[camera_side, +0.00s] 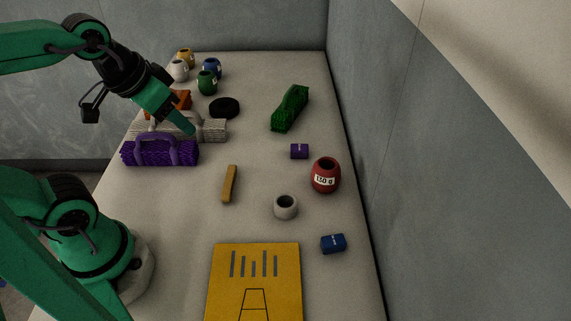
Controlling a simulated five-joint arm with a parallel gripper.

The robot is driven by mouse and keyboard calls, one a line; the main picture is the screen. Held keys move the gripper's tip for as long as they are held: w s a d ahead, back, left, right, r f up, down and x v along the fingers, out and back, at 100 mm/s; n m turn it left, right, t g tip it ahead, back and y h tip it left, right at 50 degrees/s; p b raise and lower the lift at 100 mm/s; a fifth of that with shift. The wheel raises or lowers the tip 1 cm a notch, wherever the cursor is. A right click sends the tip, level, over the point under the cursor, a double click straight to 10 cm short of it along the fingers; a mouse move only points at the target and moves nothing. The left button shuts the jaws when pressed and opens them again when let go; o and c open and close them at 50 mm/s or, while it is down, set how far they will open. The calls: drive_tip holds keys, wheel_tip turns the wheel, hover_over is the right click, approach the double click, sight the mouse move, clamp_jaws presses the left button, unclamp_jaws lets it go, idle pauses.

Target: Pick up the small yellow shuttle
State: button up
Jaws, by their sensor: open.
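The small yellow shuttle (229,184) is a short, narrow, mustard-coloured bar. It lies on the pale table near the middle, its long side running roughly away from the camera. My gripper (186,123) is above the bundles at the back left, to the left of and beyond the shuttle, and apart from it. Its jaws are open, though the gap between the fingers is hard to see at this angle. Nothing shows between them.
A purple bundle with a handle (160,151) and a grey bundle (214,130) lie left of the shuttle. A white ring-shaped pot (286,207), a red weight (326,175) and a blue block (333,243) stand right. A yellow board (254,277) lies in front. Table around the shuttle is clear.

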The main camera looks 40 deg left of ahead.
drive_tip(key=w, duration=0.1)
drive_tip(key=n+g, duration=0.5)
drive_tip(key=n, duration=0.3)
hover_over(229, 179)
drive_tip(key=f, duration=1.5)
drive_tip(key=shift+s+d+f, duration=0.15)
drive_tip(key=shift+s+f, duration=0.1)
drive_tip(key=shift+s, duration=0.1)
drive_tip(key=shift+w+f+g, duration=0.15)
drive_tip(key=shift+f+g, duration=0.15)
drive_tip(key=shift+f, duration=0.25)
drive_tip(key=shift+f, duration=0.1)
drive_tip(key=shift+f, duration=1.15)
drive_tip(key=shift+f, duration=0.2)
drive_tip(key=shift+w+a+f, duration=0.1)
drive_tip(key=shift+f, duration=1.15)
drive_tip(key=shift+w+a+f, duration=0.1)
drive_tip(key=shift+f, duration=1.1)
